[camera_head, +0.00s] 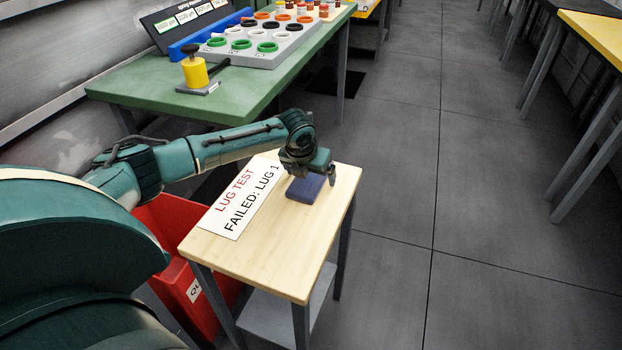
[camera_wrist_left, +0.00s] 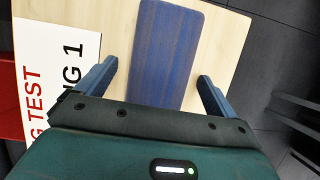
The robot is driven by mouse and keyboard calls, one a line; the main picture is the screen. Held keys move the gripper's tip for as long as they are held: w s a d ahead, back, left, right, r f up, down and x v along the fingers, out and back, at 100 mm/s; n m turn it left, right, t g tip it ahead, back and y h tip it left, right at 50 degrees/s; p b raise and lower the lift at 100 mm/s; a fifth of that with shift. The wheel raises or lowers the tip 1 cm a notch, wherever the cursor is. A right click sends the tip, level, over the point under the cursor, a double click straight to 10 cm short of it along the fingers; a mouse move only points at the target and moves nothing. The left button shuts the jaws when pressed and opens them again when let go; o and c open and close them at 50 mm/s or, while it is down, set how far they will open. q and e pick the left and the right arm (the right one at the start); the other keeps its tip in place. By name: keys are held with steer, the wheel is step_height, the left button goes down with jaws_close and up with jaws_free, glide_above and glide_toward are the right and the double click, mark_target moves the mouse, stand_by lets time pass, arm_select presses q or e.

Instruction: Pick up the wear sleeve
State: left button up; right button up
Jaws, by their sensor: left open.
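A dark blue, flat rectangular block (camera_head: 304,189) lies on the small wooden-topped table (camera_head: 290,263). In the left wrist view the block (camera_wrist_left: 167,50) lies between the two finger lines, with pale wood visible on both sides of it. I cannot tell whether this block is the wear sleeve, and no other thing is marked by that name. My left gripper (camera_head: 311,176) is over the block and open, its fingers (camera_wrist_left: 157,72) spread wider than the block. It holds nothing. My right gripper is not in view.
A "LUG TEST FAILED: LUG 1" sign (camera_head: 243,199) lies beside the block. A red bin (camera_head: 172,222) stands left of the table. A green bench (camera_head: 130,91) behind holds a grey ring tray (camera_head: 262,57) and a yellow cylinder (camera_head: 195,73).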

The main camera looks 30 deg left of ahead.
arm_select(q)
steer(key=c, duration=1.1)
steer(key=shift+r, duration=0.1)
